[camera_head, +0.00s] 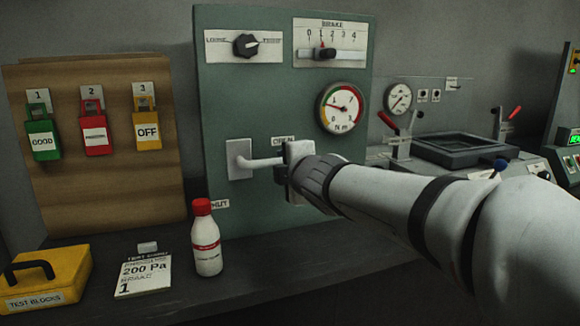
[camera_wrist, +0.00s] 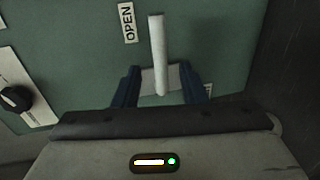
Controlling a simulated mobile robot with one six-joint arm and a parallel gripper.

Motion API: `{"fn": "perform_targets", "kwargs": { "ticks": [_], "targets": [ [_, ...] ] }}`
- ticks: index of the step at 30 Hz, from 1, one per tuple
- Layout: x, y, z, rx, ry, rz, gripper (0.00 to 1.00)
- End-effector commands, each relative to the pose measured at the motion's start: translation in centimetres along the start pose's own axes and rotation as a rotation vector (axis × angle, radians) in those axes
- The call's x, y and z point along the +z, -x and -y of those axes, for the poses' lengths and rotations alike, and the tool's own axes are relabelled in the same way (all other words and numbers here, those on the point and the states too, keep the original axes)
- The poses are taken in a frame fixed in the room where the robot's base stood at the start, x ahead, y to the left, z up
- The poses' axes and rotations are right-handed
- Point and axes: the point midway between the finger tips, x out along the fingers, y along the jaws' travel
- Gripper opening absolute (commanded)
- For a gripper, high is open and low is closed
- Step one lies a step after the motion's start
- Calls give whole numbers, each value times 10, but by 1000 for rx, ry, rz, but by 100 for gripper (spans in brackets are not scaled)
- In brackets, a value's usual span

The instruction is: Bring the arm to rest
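My gripper (camera_head: 283,173) is at the green panel (camera_head: 235,105), at the right end of a white lever handle (camera_head: 262,162). In the wrist view my gripper (camera_wrist: 160,72) has its two blue fingers apart. The white handle (camera_wrist: 158,50) runs between them, with a visible gap on each side. A pale mounting plate (camera_head: 238,160) carries the handle. An OPEN label (camera_wrist: 128,22) is beside the handle, and a SHUT label (camera_head: 218,204) is lower on the panel. My arm reaches in from the right and hides part of the panel.
A white bottle with a red cap (camera_head: 207,245), a test card (camera_head: 143,275) and a yellow block case (camera_head: 45,280) stand on the dark bench. A wooden board with padlocks (camera_head: 95,185) is at left. Consoles with red levers (camera_head: 455,150) stand behind my arm.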

Motion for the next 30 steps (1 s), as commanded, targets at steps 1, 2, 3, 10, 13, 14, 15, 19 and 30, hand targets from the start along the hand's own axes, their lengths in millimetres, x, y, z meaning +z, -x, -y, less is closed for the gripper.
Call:
{"fn": "perform_targets", "kwargs": {
  "ticks": [1, 2, 3, 10, 13, 14, 15, 19, 30],
  "targets": [
    [6, 4, -3, -13, -26, 19, 38],
    [11, 8, -4, -26, -52, 36, 38],
    [21, 15, -3, -51, -103, 69, 38],
    [95, 98, 31, -289, -637, 420, 38],
    [111, 148, 56, -394, -904, 601, 38],
    [113, 163, 63, -423, -983, 656, 38],
    [113, 184, 72, -461, -1084, 727, 38],
    [103, 243, 97, -570, -1368, 934, 38],
    [75, 301, 124, -686, -1653, 1155, 38]
  ]
}}
